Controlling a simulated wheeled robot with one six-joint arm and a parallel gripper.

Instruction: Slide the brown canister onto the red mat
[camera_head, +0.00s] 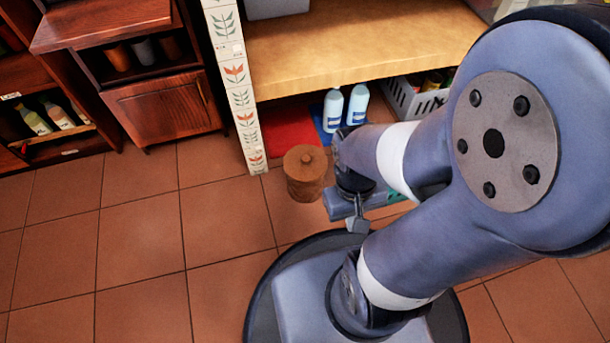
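The brown canister (305,175), round with a knobbed lid, stands upright on the tiled floor. The red mat (288,127) lies under the wooden shelf, just beyond the canister; the canister's top overlaps its near edge in the picture. My gripper (346,206) is low, just right of the canister and close to it. I cannot tell whether they touch. My arm hides part of the gripper, and its fingers do not show clearly enough to tell open from shut.
Two white-blue bottles (333,110) stand on a blue mat (321,126) right of the red mat. A grey basket (408,102) is farther right. A tiled post (238,90) stands left of the red mat, supporting the wooden shelf (350,45). The floor at left is clear.

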